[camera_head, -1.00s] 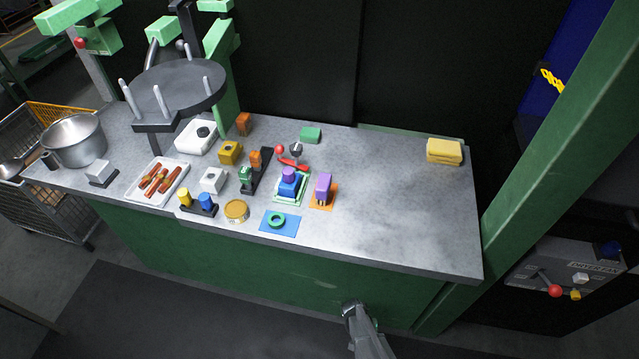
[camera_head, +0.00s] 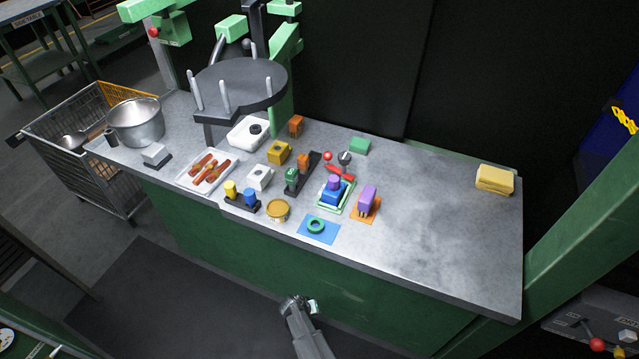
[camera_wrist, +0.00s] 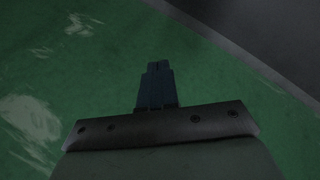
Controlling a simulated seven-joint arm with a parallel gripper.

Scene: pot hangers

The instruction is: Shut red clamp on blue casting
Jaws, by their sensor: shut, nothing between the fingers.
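The blue casting (camera_head: 331,194) sits in a pale green-and-white fixture on the bench, with a purple round piece on top. The red clamp (camera_head: 341,174) is just behind it; its red arm lies beside the casting and a red ball knob (camera_head: 327,156) stands up at its left. Whether the arm touches the casting is too small to tell. My gripper (camera_head: 311,306) is in front of the bench, below its top and well away from the clamp. In the wrist view its fingers (camera_wrist: 157,70) are together and empty, facing the green bench front.
The grey bench top (camera_head: 450,240) is clear at the right, apart from a yellow sponge-like block (camera_head: 495,179). A purple block on an orange mat (camera_head: 374,215) stands right of the casting. A green ring (camera_head: 316,226) lies in front. A dark round platform (camera_head: 240,85) with pegs overhangs the back left.

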